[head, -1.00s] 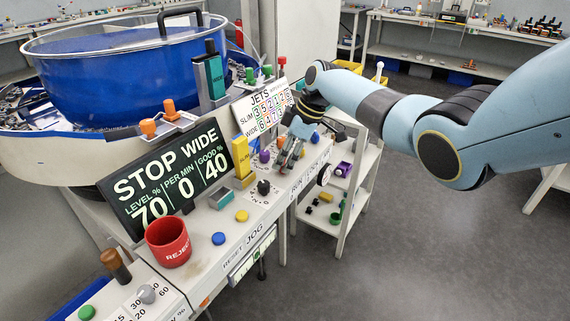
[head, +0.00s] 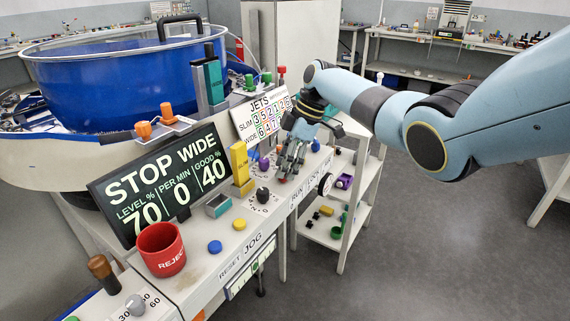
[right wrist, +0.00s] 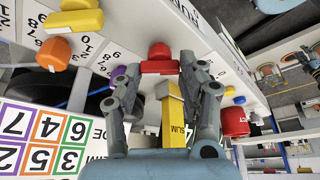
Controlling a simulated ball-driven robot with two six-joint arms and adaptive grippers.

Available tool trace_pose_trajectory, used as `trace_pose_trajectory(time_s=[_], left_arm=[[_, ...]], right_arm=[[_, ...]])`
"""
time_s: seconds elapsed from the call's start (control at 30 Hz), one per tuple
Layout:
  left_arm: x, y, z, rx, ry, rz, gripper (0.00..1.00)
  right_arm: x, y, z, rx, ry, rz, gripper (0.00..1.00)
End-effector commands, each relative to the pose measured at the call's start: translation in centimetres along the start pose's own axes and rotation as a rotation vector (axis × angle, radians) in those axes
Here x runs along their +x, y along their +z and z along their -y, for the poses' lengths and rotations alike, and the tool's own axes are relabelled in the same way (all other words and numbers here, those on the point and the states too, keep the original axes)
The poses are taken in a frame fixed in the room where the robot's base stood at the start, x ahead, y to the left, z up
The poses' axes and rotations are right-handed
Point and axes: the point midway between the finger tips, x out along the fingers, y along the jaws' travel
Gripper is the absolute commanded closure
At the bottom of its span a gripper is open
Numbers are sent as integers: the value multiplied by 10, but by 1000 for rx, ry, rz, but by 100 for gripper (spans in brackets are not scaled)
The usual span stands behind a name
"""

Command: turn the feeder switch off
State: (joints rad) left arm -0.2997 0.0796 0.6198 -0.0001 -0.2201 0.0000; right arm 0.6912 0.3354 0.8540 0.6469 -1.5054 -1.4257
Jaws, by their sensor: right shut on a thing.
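My right gripper (head: 284,178) is down at the white control panel (head: 228,240), at the row of knobs near the JETS card. In the right wrist view its two fingers (right wrist: 160,78) are closed on either side of a red switch handle (right wrist: 160,66), one on each side. The head view shows only a little red at the fingertips, as the gripper hides the rest. The switch's own label and exact setting cannot be read. The display (head: 165,185) reads STOP WIDE, with level 70, per min 0 and good 40. My left gripper is not in view.
A purple knob (right wrist: 118,73), an orange knob (right wrist: 55,54) and a yellow knob (right wrist: 80,20) stand near the red handle. A yellow SLIM block (head: 240,165), a black knob (head: 263,194) and a red REJECT cup (head: 161,250) are nearby. The blue bowl (head: 120,85) stands behind.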

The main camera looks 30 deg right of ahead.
Motion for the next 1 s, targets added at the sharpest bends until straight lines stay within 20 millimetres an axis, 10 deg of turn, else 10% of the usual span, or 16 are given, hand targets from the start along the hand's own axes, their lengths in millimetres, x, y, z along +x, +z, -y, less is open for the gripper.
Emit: trace_pose_trajectory(time_s=[0.1,0.13,0.3,0.67,1.0], left_arm=[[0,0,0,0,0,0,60],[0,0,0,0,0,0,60],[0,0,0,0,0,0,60],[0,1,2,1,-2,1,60],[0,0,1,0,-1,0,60]], right_arm=[[0,0,0,-1,1,1,92],[0,0,0,-1,1,1,56],[0,0,0,0,1,1,37],[-9,1,-1,1,4,1,37],[-81,1,-1,-1,5,2,37]])
